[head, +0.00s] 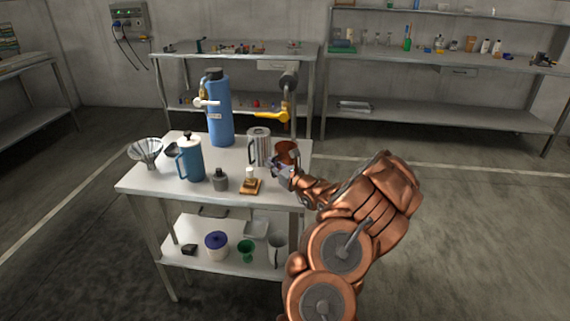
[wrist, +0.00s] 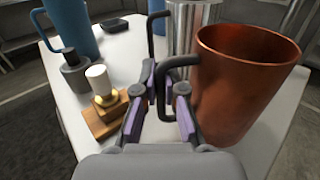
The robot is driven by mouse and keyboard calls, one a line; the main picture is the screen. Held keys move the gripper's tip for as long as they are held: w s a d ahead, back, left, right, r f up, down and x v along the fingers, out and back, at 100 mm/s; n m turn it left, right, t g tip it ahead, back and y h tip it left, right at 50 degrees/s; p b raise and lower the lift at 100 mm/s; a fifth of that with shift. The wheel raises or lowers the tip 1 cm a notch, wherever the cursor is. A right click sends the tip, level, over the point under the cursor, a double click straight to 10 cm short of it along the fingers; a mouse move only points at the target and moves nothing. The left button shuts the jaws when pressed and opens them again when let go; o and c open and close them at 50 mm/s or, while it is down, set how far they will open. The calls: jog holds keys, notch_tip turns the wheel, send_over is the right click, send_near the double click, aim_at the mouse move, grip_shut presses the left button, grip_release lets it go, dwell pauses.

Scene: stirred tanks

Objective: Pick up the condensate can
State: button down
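A copper-coloured can (wrist: 240,85) with a dark grey loop handle (wrist: 178,62) stands upright on the white table, at right in the wrist view. In the head view the can (head: 288,152) is at the table's right edge, partly behind my gripper (head: 283,172). A steel can (head: 259,147) with a dark handle stands just beside it. No label shows which is the condensate can. My gripper (wrist: 160,105) has its two purple-padded fingers apart, one on each side of the copper can's handle. I cannot tell whether either finger touches the handle.
The white table (head: 135,184) also holds a blue jug (head: 190,160), a small grey bottle (head: 220,181), a wooden block with a white-topped piece (head: 251,185), a funnel (head: 145,151) and a tall blue flask (head: 219,110). A yellow lever (head: 271,117) hangs behind the cans.

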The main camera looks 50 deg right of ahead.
dwell(0.8)
jog(key=shift+r+b, duration=0.3)
jog(key=shift+r, duration=1.65)
jog(key=s+a+b, duration=0.5)
jog(key=a+b, duration=0.1)
jog(key=a, duration=0.6)
jog(key=shift+a+r, duration=0.3)
jog(key=shift+s+a+f+b, duration=0.1)
jog(key=shift+a+b, duration=0.05)
jog(key=shift+b, duration=1.05)
jog(key=a+b, duration=0.1)
jog(key=b, duration=0.2)
jog(key=s+a+b, duration=0.1)
jog(key=b, duration=0.2)
jog(key=shift+r, duration=0.35)
